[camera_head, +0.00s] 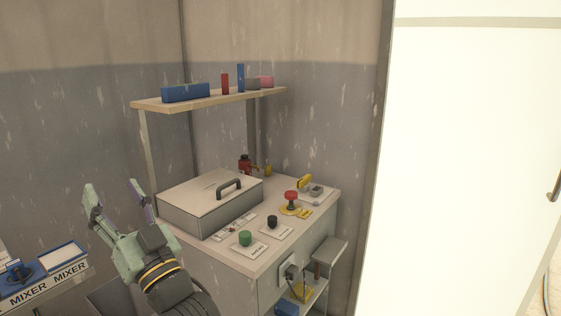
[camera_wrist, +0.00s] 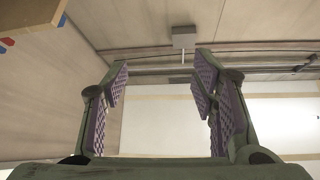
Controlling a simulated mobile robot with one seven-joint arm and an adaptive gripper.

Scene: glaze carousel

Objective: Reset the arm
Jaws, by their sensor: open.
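My gripper (camera_head: 117,205) is raised at the lower left in the head view, its green fingers spread apart and pointing up. Nothing is between the fingers. It stands in front of and to the left of the grey lidded box (camera_head: 185,212), seemingly apart from it. In the wrist view my gripper (camera_wrist: 163,95) shows two fingers with purple ridged pads, wide apart and empty. Beyond them are the ceiling and pale walls.
The cabinet top (camera_head: 258,262) holds a green knob (camera_head: 245,239), a black knob (camera_head: 272,221) and a red button (camera_head: 291,196). A wooden shelf (camera_head: 150,104) with blocks stands above. A mixer panel (camera_head: 40,285) is at the lower left. A white door (camera_head: 470,170) fills the right.

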